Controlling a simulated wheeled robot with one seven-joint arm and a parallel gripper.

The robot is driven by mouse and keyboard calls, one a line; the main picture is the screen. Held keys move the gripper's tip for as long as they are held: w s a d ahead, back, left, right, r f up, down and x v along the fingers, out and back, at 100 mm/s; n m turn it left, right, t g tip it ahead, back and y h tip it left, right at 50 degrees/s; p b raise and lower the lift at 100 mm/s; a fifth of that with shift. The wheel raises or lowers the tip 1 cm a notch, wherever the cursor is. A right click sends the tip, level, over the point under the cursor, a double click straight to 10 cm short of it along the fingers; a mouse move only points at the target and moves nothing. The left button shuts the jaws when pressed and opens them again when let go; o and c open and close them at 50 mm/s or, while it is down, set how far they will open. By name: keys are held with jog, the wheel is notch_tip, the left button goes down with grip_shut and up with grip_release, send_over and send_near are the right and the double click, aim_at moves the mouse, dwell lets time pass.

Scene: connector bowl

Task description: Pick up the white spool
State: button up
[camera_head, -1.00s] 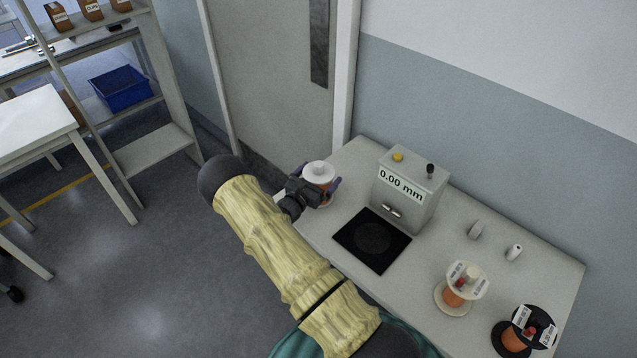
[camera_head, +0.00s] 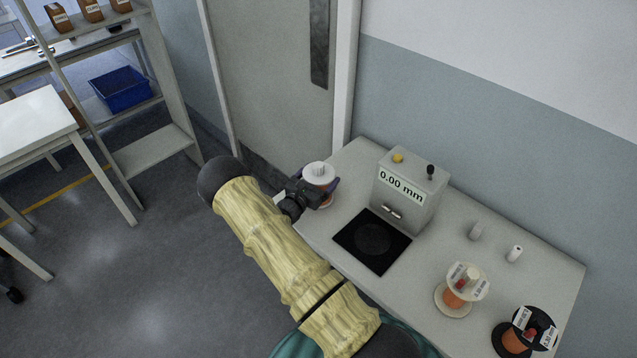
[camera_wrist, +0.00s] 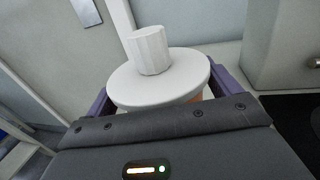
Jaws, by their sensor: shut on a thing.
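The white spool (camera_head: 319,172) is at the left end of the grey bench, with a white top flange and a white knob on top. A bit of orange winding shows below its flange. In the wrist view the spool (camera_wrist: 160,84) sits upright between the two purple fingers. My gripper (camera_head: 321,188) is shut on the spool, one finger on each side; it also shows in the wrist view (camera_wrist: 165,100). The spool's underside is hidden, so I cannot tell whether it touches the bench.
A grey measuring box (camera_head: 408,190) reading 0.00 mm stands right of the spool, with a black pad (camera_head: 350,238) before it. A cream-flanged spool (camera_head: 452,300), a black-flanged spool (camera_head: 512,340) and two small cylinders (camera_head: 475,231) (camera_head: 515,253) are further right on the bench (camera_head: 425,262).

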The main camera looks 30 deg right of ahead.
aim_at(319, 164)
jog(key=shift+r, duration=0.2)
notch_tip(319, 164, up, 10)
jog(key=shift+f+b, duration=0.25)
jog(key=shift+b, duration=0.5)
jog(key=shift+r, duration=0.2)
jog(key=shift+r, duration=0.1)
